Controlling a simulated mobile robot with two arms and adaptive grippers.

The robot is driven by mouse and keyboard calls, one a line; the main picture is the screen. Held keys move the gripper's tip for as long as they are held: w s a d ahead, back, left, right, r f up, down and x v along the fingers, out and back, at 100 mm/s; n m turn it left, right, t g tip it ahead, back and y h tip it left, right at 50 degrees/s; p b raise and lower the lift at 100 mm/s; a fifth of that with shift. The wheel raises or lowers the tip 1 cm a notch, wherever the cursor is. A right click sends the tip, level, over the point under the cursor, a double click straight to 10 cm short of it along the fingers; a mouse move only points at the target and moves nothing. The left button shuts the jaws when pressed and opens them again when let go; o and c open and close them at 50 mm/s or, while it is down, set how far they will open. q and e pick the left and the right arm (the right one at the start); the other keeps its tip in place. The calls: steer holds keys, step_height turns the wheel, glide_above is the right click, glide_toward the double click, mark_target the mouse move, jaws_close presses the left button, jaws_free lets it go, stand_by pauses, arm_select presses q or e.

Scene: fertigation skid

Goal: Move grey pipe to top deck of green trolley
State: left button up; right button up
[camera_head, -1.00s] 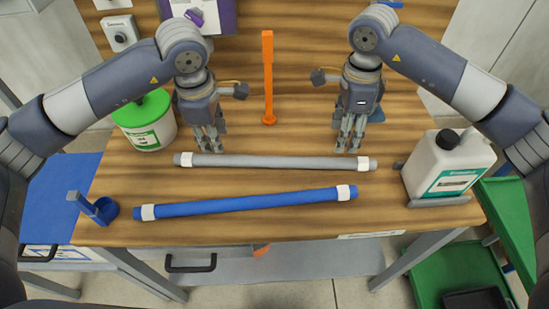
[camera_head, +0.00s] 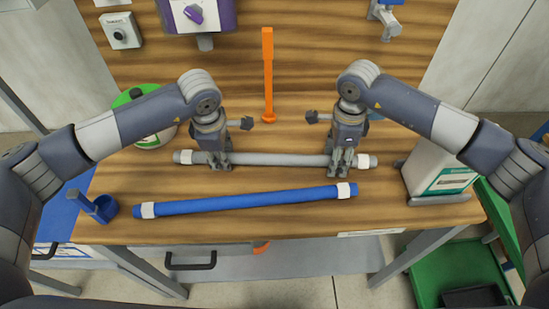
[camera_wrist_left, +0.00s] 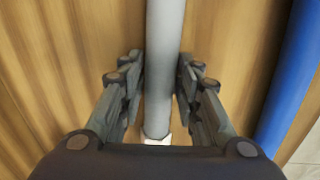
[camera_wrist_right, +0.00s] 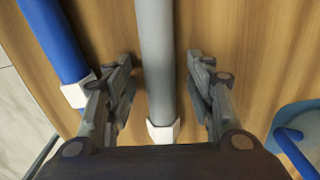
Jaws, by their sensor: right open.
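The grey pipe (camera_head: 270,159) with white end bands lies across the wooden bench, behind the blue pipe. My left gripper (camera_head: 216,165) is down over its left part. In the left wrist view the left fingers (camera_wrist_left: 160,80) stand close along both sides of the grey pipe (camera_wrist_left: 165,40); whether they press on it is unclear. My right gripper (camera_head: 341,167) is over its right end. In the right wrist view the right fingers (camera_wrist_right: 160,80) are open around the grey pipe (camera_wrist_right: 156,60), with gaps on both sides. The green trolley (camera_head: 498,222) is at the right, partly hidden by my right arm.
The blue pipe (camera_head: 250,200) lies in front of the grey one. A white jug (camera_head: 435,172) stands right of the grey pipe. A green-lidded tub (camera_head: 152,140) and a blue holder (camera_head: 100,209) are at the left. An orange upright tool (camera_head: 268,80) is behind.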

arm_select(q)
steer(key=c, duration=0.6)
arm_select(e)
steer(key=c, duration=0.7)
arm_select(q)
jaws_close()
arm_select(e)
jaws_close()
arm_select(q)
steer(key=shift+w+r, duration=0.1)
steer(key=shift+r, duration=0.05)
arm_select(e)
steer(key=shift+w+r, duration=0.1)
